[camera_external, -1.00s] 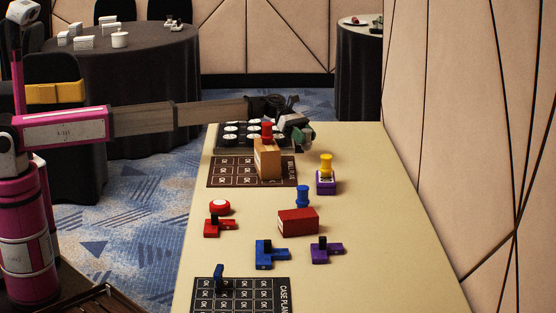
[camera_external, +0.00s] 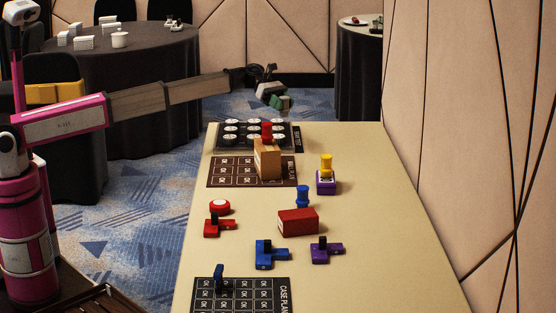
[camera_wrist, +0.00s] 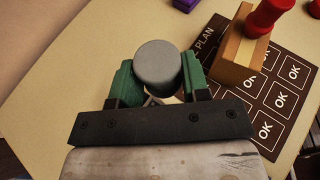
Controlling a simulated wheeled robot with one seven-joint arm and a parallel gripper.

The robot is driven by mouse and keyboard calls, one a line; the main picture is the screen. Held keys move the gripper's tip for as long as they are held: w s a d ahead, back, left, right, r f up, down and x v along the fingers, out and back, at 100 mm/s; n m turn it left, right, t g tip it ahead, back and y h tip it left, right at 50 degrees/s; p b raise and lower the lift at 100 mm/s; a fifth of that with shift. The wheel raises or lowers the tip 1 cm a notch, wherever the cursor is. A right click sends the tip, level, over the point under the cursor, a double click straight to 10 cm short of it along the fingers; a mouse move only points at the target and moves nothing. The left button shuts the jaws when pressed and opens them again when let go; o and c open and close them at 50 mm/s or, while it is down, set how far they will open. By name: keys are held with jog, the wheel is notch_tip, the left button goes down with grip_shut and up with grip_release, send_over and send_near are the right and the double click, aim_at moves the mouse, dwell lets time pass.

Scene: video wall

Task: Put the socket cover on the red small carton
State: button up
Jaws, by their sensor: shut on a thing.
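My gripper (camera_external: 280,101) is raised above the far end of the table. Its green fingers (camera_wrist: 158,88) are shut around a grey, round-topped piece (camera_wrist: 158,64), which I take to be the socket cover. In the external view this piece is too small to make out. The red small carton (camera_external: 298,222) lies on the table mid-way down, well nearer the camera than my gripper. It is out of the wrist view.
A tan block (camera_external: 268,160) with a red stamp (camera_external: 267,133) stands on a dark OK mat (camera_external: 228,178). A black tray (camera_external: 296,143) of white-topped pieces is behind it. Blue, yellow, purple and red pieces surround the carton.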

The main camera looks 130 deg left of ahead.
notch_tip(320, 180, up, 8)
jog(key=shift+w, duration=0.15)
jog(key=w+d+m+g+h, duration=0.2)
jog(key=w+d+m+h, duration=0.25)
jog(key=w+d, duration=1.2)
jog(key=m+g+h, duration=0.2)
jog(key=m+h, duration=0.2)
send_over(298, 212)
jog(key=f, duration=1.2)
jog(key=shift+s+a+f, duration=0.1)
jog(key=shift+a+f, duration=0.05)
jog(key=shift+a, duration=0.1)
jog(key=shift+d+f, duration=0.1)
jog(key=shift+f, duration=1.95)
jog(key=shift+f, duration=0.1)
jog(key=o, duration=0.9)
